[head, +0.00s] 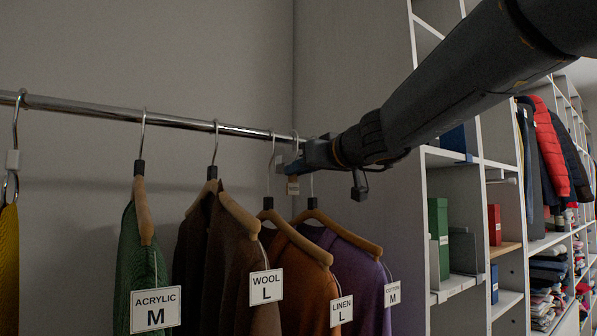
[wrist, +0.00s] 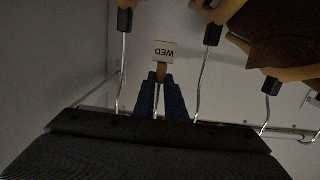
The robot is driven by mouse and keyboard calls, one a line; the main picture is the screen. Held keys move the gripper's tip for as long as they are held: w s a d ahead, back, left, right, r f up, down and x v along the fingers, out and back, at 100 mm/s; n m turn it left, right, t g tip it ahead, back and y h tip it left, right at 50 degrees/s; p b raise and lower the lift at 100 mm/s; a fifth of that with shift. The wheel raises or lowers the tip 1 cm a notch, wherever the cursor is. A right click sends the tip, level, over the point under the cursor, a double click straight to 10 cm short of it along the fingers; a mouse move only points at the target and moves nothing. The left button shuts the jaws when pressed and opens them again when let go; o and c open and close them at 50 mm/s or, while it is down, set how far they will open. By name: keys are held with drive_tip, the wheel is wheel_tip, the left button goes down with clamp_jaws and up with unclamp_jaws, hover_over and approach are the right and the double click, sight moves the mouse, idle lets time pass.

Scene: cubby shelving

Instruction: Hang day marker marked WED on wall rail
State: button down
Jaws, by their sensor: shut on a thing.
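My gripper (head: 297,167) is at the far right end of the wall rail (head: 175,121), by the wall corner, among the hanger hooks. In the wrist view my gripper (wrist: 161,80) has its two dark blue fingers shut on the day marker (wrist: 164,50). The marker is a small pale tag that reads WED, upside down in that view, with a tan stem between the fingers.
Several garments hang from the rail: green (head: 141,260), brown (head: 215,250), orange (head: 295,280) and purple (head: 350,275). A yellow one (head: 8,270) hangs at far left. Hanger hooks stand close on both sides of my fingers. A white cubby shelf (head: 460,180) is at right.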

drive_tip(key=c, duration=1.7)
unclamp_jaws()
drive_tip(key=shift+b+v, duration=1.1)
drive_tip(key=shift+v, duration=2.8)
drive_tip(key=shift+r, duration=0.1)
